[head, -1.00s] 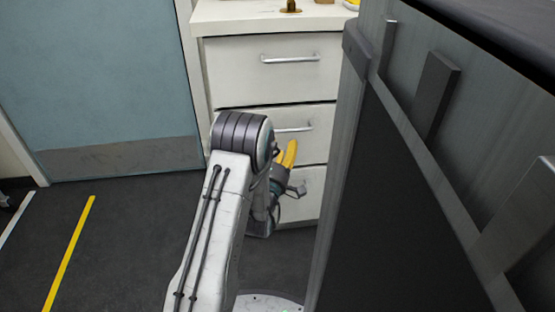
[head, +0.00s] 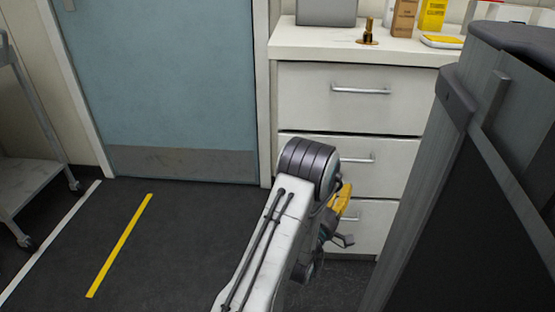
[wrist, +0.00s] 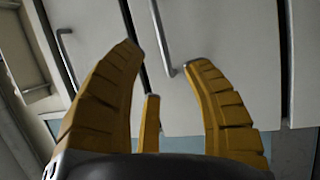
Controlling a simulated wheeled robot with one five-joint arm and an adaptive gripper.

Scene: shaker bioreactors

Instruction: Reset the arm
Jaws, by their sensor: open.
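My arm, white with a dark ribbed joint, reaches up from the bottom of the head view in front of a white drawer cabinet (head: 345,95). My gripper (head: 342,200) is partly hidden behind the arm, with yellow finger parts showing near the lower drawers. In the wrist view my gripper (wrist: 165,65) has its yellow ribbed fingers spread apart, with nothing between them. Beyond the fingers are pale drawer fronts (wrist: 220,35) and metal handles, seen at a tilt.
A grey cabinet-like unit (head: 425,215) stands close on the right. A blue door (head: 165,80) is at the back left, and a cart (head: 25,190) is at the left edge. Boxes (head: 432,15) and a brass fitting (head: 367,32) sit on the countertop.

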